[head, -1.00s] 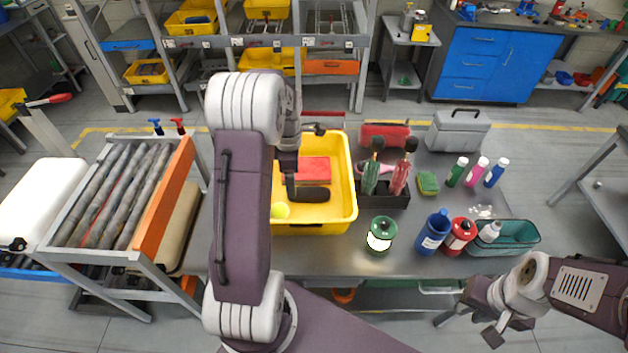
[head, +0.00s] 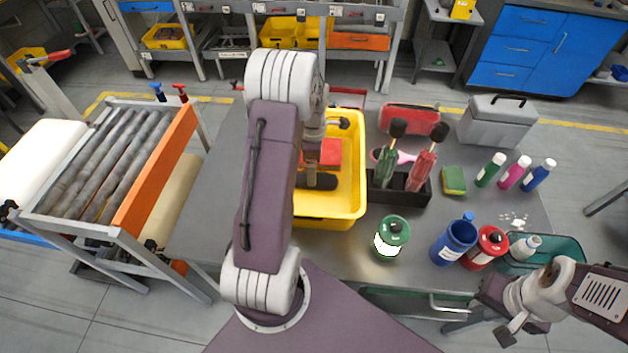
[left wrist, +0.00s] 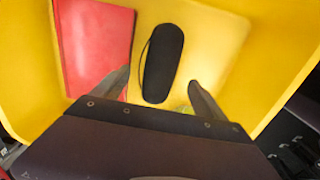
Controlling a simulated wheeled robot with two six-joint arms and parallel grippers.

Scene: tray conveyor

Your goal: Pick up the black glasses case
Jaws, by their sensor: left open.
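The black glasses case (left wrist: 162,63) lies in the yellow bin (head: 352,205), beside a red flat item (left wrist: 92,45). In the head view the dark case (head: 320,181) shows partly, below the red item. My left gripper (left wrist: 160,90) is open above the bin, and the case's near end appears between its two fingers in the left wrist view. Nothing is gripped. In the head view my left arm hides most of that gripper and the bin's left side. My right gripper (head: 503,322) is empty near the table's front right; its finger opening is unclear.
Right of the bin stands a black holder (head: 412,192) with green and red tools. A grey toolbox (head: 497,123) is behind. A roller conveyor (head: 100,170) stands left.

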